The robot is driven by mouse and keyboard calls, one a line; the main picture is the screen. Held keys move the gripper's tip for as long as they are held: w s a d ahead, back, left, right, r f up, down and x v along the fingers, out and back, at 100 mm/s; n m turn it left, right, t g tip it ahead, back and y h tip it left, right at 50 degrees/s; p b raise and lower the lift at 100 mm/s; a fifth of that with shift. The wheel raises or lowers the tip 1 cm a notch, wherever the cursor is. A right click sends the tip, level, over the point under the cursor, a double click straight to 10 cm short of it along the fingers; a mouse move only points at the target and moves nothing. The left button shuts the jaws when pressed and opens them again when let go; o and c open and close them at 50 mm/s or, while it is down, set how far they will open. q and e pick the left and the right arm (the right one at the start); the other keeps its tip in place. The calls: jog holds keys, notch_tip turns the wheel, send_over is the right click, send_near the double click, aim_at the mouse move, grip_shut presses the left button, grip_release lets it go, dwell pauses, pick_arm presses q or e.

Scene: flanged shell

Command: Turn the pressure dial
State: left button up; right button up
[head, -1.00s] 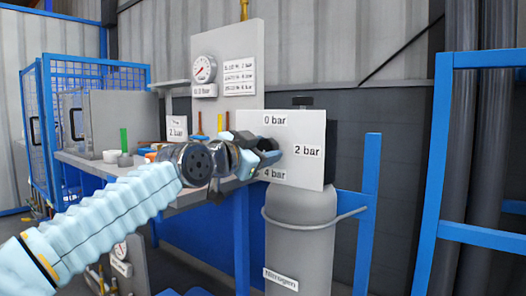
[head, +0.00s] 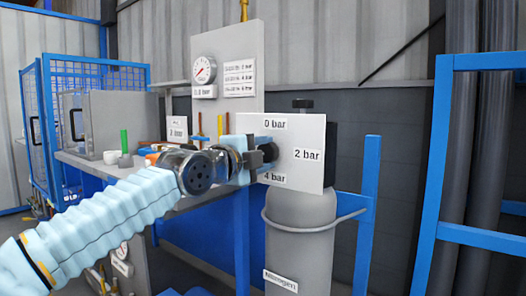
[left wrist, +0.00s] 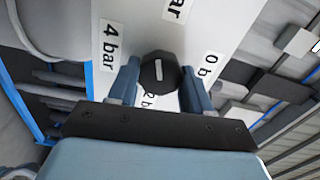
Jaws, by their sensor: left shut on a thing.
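The pressure dial (left wrist: 160,71) is a small black faceted knob with a white mark on its face. It sits on a white panel (head: 311,128) labelled 0 bar, 2 bar and 4 bar. My left gripper (left wrist: 160,88) is shut on the dial, one blue-grey finger on each side. In the head view the left gripper (head: 264,154) reaches the panel's left part and mostly hides the dial. My right gripper is not in view.
A round gauge (head: 203,69) is on a grey board behind; its reading is too small to tell. A grey nitrogen cylinder (head: 300,232) stands below the panel. A workbench and a blue mesh cage (head: 100,75) are at left, and a blue frame (head: 446,150) at right.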

pick_arm(q)
jog(key=shift+f+m+p, duration=0.15)
jog(key=shift+m+p, duration=0.5)
jog(key=shift+m, duration=1.25)
jog(key=o, duration=1)
jog(key=shift+o, duration=0.2)
jog(key=b+v, duration=1)
jog(key=v, duration=0.3)
jog(key=shift+s+a, duration=0.25)
jog(key=shift+s, duration=0.1)
